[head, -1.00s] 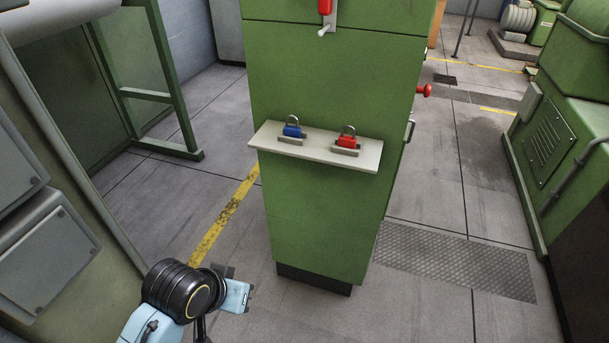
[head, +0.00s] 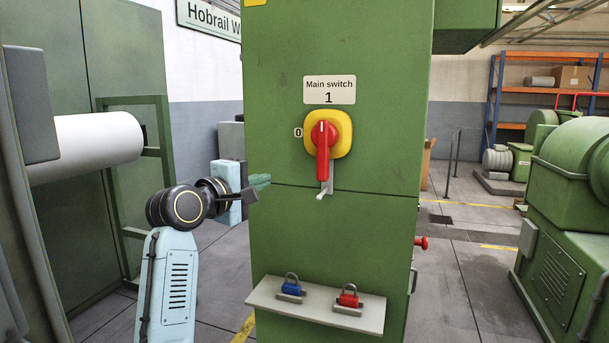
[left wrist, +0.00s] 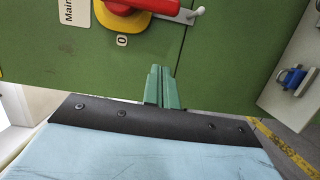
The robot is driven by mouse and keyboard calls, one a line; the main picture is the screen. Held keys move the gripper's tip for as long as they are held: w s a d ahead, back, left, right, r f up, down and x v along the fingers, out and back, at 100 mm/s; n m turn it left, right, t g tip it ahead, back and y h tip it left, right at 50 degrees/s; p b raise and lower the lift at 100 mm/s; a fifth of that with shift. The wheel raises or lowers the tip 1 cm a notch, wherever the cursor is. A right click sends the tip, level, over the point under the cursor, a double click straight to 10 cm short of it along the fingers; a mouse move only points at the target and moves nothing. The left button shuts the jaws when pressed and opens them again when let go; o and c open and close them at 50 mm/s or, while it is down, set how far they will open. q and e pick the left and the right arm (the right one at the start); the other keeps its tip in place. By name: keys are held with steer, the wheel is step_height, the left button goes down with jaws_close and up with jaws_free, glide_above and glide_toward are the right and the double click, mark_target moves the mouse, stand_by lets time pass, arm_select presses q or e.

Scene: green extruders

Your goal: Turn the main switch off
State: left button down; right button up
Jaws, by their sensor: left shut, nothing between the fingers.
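The main switch has a red handle (head: 322,155) on a yellow round-cornered plate (head: 342,125), on the front of a green cabinet (head: 285,60). The handle stands upright, its long end down. A "0" mark (head: 298,132) is left of the plate, and a "Main switch 1" label (head: 329,90) is above. My left gripper (head: 260,182) is at the cabinet's left edge, left of and below the switch, apart from the handle. In the left wrist view its green fingers (left wrist: 162,88) are together and empty; the red handle (left wrist: 152,6) is cut off by the top edge. My right gripper is out of view.
A grey hasp (head: 326,185) sticks out below the handle. A shelf (head: 320,312) lower down holds a blue padlock (head: 291,286) and a red padlock (head: 348,298). A white roll (head: 85,147) is at the left. The front of the switch is clear.

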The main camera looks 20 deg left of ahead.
mark_target(323, 151)
arm_select(q)
steer(key=shift+r, duration=0.5)
steer(key=shift+w, duration=0.1)
steer(key=w+d+p, duration=0.2)
steer(key=w+d, duration=0.4)
steer(key=w, duration=0.3)
steer(key=shift+w+d, duration=0.2)
steer(key=shift+d, duration=0.15)
